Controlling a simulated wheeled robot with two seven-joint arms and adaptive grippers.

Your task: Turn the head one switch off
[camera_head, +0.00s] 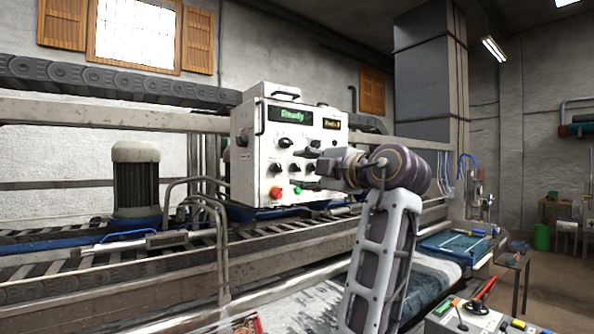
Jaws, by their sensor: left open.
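The white control box (262,180) stands in the middle of the head camera view, mounted on the machine's frame. Its front has a green "Ready" display, a smaller yellow display, several black rotary switches (285,142), a red button (276,193) and a green button (298,190). The switch labels are too small to read, so I cannot tell which one is head one. My left gripper (304,169) is open in front of the panel's right half, its fingers pointing left toward the switches. It hides part of the panel; contact cannot be told. My right gripper is not in view.
The machine's long metal rails (120,270) and bent pipes (215,225) lie below and left of the box. A grey motor (135,180) stands at left. Open floor (562,290) shows at far right.

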